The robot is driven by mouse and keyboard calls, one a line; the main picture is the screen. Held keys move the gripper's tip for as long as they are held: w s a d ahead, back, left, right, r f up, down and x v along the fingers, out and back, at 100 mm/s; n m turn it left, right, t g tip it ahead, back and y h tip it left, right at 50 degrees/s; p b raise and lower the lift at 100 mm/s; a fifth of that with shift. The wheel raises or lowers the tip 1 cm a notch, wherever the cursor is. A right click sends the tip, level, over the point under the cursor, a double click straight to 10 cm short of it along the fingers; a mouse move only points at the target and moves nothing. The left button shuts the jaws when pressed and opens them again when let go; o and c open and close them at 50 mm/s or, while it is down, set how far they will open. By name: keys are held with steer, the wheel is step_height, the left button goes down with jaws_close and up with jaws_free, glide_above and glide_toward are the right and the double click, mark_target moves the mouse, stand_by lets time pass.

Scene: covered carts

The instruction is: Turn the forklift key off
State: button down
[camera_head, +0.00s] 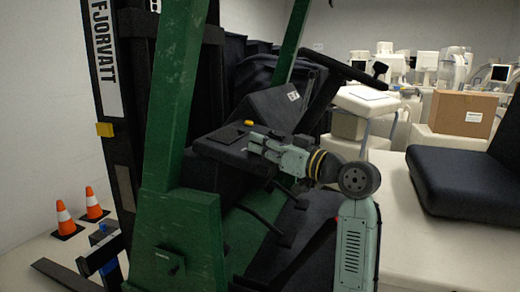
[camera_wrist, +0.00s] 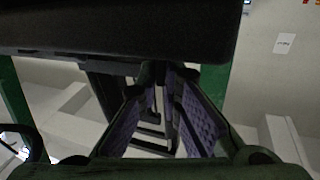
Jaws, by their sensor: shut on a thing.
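The forklift has a green frame (camera_head: 180,130) and a dark dashboard (camera_head: 222,146) below its steering wheel (camera_head: 345,68). My gripper (camera_head: 254,141) reaches in from the right, with its fingertips at the right side of the dashboard. In the wrist view, the two purple-padded fingers of my gripper (camera_wrist: 164,75) come close together at their tips, just under the dark dashboard edge (camera_wrist: 120,30). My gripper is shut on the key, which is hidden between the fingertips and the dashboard. I cannot see which way the key is turned.
A small yellow item (camera_head: 249,123) sits on the dashboard close to my fingers. Dark levers or pedals (camera_head: 265,222) are below. A dark seat (camera_head: 455,180) is at right, a cardboard box (camera_head: 463,113) behind it. Orange cones (camera_head: 65,217) stand at lower left.

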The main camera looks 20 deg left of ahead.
steer(key=shift+w+n+g+y, duration=0.1)
steer(key=shift+n+g+y, duration=0.25)
steer(key=shift+n+g, duration=0.85)
steer(key=shift+w+n+g+y, duration=0.1)
steer(key=shift+n+g+y, duration=0.25)
steer(key=shift+n+g, duration=0.8)
steer(key=shift+g, duration=0.65)
steer(key=c, duration=1.8)
jaws_free()
steer(key=shift+o, duration=0.2)
steer(key=d+f, duration=0.1)
steer(key=d, duration=1.1)
steer(key=shift+f, duration=0.15)
steer(key=shift+s, duration=0.15)
